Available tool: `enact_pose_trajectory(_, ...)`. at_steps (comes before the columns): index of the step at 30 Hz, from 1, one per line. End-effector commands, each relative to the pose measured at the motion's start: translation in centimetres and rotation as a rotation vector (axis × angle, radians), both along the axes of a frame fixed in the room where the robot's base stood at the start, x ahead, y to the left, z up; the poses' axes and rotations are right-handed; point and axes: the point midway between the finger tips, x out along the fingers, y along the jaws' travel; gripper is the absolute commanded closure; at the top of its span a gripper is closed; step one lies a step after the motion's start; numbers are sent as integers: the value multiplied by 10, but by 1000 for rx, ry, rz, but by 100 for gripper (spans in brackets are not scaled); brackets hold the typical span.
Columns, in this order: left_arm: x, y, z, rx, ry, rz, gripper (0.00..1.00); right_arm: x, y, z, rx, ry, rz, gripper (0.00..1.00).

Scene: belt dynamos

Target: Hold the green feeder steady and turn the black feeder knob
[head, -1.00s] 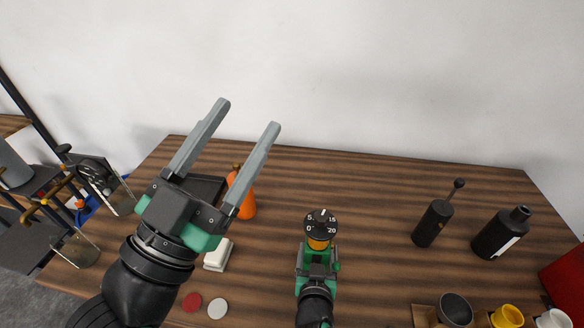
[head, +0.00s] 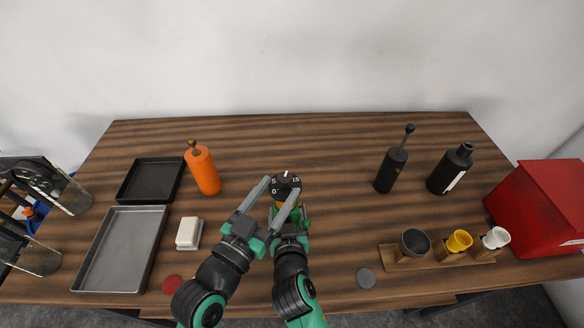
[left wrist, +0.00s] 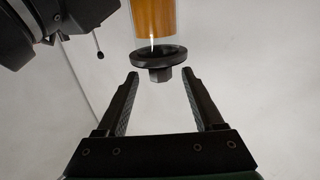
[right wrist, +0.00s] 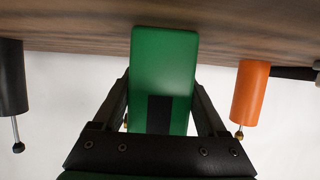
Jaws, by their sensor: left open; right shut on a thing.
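The black feeder knob (head: 286,183), a dial with white numbers, tops the feeder. The left wrist view shows its rim and small hexagonal nub (left wrist: 160,73) under an orange-yellow tube (left wrist: 153,20). My left gripper (head: 282,186) is open at the knob. In the left wrist view its fingertips lie on either side of the nub, with gaps visible. My right gripper (right wrist: 162,90) is shut on the green feeder (right wrist: 163,60), its fingers along the sides. In the head view the arms hide most of the feeder body.
An orange bottle (head: 203,171) and two trays (head: 151,182) (head: 96,280) are on the left. A black grinder (head: 391,170), a black bottle (head: 449,171), a wooden cup rack (head: 428,263) and a red box (head: 541,208) are on the right. The table behind the knob is clear.

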Motion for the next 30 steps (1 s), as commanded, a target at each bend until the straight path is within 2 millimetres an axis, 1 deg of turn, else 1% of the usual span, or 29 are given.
enact_pose_trajectory(1, 11, -8, 1, 0, 0, -3, 31, -2, -1, -6, -4, 14, -2, 100)
enact_pose_trajectory(3, 25, -15, 1, 0, 0, -2, 31, -2, -1, -6, -4, 14, -2, 100)
enact_pose_trajectory(6, 41, -25, 1, -1, -1, -1, 31, -2, -1, -7, -4, 14, -2, 100)
enact_pose_trajectory(9, 53, -31, 0, -1, -1, 0, 31, -2, -1, -6, -4, 14, -2, 100)
enact_pose_trajectory(14, 61, -35, 0, -1, -1, 0, 31, -2, -1, -6, -4, 14, -2, 100)
enact_pose_trajectory(21, 62, -36, 0, 0, -2, 0, 31, -2, -1, -6, -4, 14, -2, 100)
enact_pose_trajectory(26, 61, -36, 0, -1, -2, 1, 60, -2, -1, -6, -4, 14, -2, 100)
enact_pose_trajectory(30, 61, -35, 0, 0, -1, 1, 85, -2, -1, -6, -4, 14, -2, 100)
